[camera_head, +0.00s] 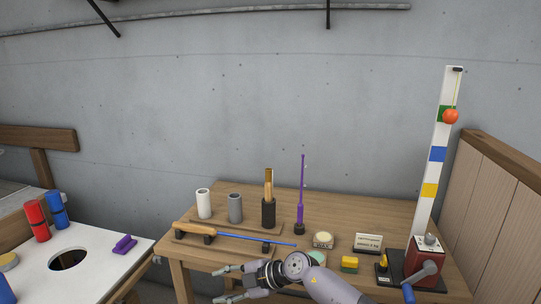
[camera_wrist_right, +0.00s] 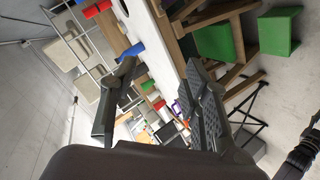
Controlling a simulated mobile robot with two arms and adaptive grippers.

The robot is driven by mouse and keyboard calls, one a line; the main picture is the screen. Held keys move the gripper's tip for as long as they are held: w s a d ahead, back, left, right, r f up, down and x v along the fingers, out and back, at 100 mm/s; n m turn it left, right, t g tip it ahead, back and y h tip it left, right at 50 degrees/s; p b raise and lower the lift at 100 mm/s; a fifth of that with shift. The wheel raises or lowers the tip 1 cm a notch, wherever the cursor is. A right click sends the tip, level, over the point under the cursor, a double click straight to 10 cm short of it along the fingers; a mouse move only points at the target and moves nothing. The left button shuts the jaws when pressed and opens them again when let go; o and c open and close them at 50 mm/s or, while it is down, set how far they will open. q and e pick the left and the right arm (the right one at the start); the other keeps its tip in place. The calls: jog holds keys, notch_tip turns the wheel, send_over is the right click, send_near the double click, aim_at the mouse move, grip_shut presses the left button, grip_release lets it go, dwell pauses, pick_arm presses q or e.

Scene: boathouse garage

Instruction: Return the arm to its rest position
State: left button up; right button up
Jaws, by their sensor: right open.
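My right arm comes in from the bottom of the head view. My right gripper (camera_head: 226,284) points left in front of the wooden table's front edge (camera_head: 205,258). Its two fingers are apart with nothing between them. In the wrist view the same gripper (camera_wrist_right: 155,112) also shows its fingers spread and empty. The wrist hides part of the table's front, and a pale green round thing (camera_head: 317,257) is partly covered by it. My left gripper is in neither view.
A blue rod (camera_head: 243,239) lies on a wooden rack near the gripper. White and grey cylinders (camera_head: 235,207), a black holder (camera_head: 268,213) and a purple rod (camera_head: 301,205) stand behind. A red crank box (camera_head: 427,263) is at right. A white table (camera_head: 105,270) with a hole is left.

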notch_tip(320, 180, up, 6)
jog(key=s+a+m+t+y, duration=0.2)
jog(key=a+m+t+y, duration=0.1)
jog(key=m+t+y, duration=0.15)
jog(key=d+r+m+t+h, duration=0.2)
jog(key=d+m+t+h, duration=0.1)
jog(key=d+m+t, duration=0.45)
jog(key=s+d+f+m+t+h, duration=0.1)
jog(key=s+d+f+m+h, duration=0.1)
jog(key=d+f+m+h, duration=0.35)
jog(key=s+d+f+m+h, duration=0.2)
jog(key=d+m+h, duration=0.3)
jog(key=d, duration=0.4)
jog(key=s+d+f+m+g+h, duration=0.2)
jog(key=s+d+f+g+h, duration=0.3)
jog(key=s+d+f, duration=0.6)
jog(key=s+d+f+g+y, duration=0.2)
jog(key=s+g, duration=0.6)
jog(key=s, duration=1.3)
notch_tip(320, 180, down, 27)
jog(key=s+n+g, duration=0.1)
jog(key=s, duration=0.1)
jog(key=s+d+f+g, duration=0.1)
jog(key=s+d+f, duration=0.2)
jog(key=s+f, duration=1.2)
jog(key=shift+s, duration=0.45)
